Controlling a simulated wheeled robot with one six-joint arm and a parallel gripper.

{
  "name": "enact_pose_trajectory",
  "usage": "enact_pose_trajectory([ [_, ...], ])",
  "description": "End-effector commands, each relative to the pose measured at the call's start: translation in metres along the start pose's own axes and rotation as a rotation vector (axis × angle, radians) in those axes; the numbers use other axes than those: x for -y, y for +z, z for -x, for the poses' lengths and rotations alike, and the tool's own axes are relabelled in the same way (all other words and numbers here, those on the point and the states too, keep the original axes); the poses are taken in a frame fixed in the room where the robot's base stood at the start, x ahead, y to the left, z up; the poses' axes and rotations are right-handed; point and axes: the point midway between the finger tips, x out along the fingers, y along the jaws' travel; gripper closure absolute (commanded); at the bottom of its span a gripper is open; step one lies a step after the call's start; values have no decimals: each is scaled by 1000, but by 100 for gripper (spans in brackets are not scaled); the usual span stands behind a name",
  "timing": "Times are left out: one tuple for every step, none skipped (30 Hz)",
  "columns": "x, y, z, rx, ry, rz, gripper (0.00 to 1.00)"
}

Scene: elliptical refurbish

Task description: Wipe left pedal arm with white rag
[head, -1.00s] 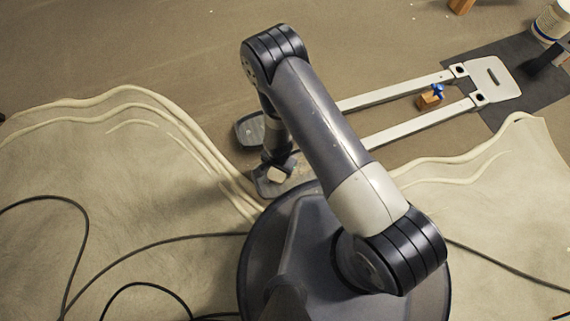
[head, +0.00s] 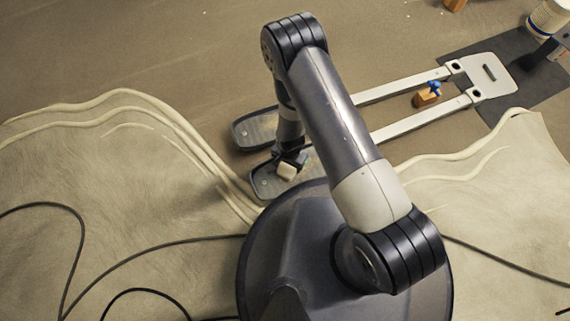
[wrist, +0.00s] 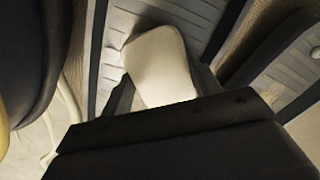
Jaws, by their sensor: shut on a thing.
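My gripper (head: 289,163) is shut on the white rag (head: 286,172), a small pale block-like pad that also shows in the wrist view (wrist: 160,65). It holds the rag low over the near grey footplate (head: 264,184), at or just above its ridged surface; contact cannot be told. The far footplate (head: 252,132) lies beyond it. Two pale pedal arms, the far one (head: 405,86) and the near one (head: 420,121), run from the footplates to a white end piece (head: 488,76). My arm hides where they meet the footplates.
An orange block with a blue knob (head: 428,96) stands between the pedal arms. A dark mat (head: 540,88) lies under the end piece, with a white tub (head: 548,17) at top right. Black cables (head: 160,243) cross the pale hide-like rug (head: 120,190). The upper-left floor is clear.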

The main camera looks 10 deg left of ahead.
Motion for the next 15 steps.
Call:
enact_pose_trajectory([
  [-3, -4, 0, 0, 0, -4, 65],
  [-5, -6, 0, 0, 0, -5, 65],
  [-7, -9, 0, 0, 0, -4, 65],
  [-9, -11, 0, 0, 0, -4, 65],
  [-10, -13, 0, 0, 0, -4, 65],
  [-12, -16, 1, 0, 0, -4, 65],
  [-13, -17, 1, 0, 0, -2, 65],
  [-14, -18, 1, 0, 0, -1, 65],
  [-14, -18, 1, 0, 0, -1, 65],
  [-15, -19, 1, 0, 0, -1, 65],
  [-15, -19, 1, 0, 0, -1, 65],
  [-16, -20, 2, 0, 0, -2, 65],
  [-17, -21, 2, 0, 0, -2, 65],
  [-18, -23, 2, 0, 0, -3, 65],
  [-19, -25, 2, 0, 0, -3, 66],
])
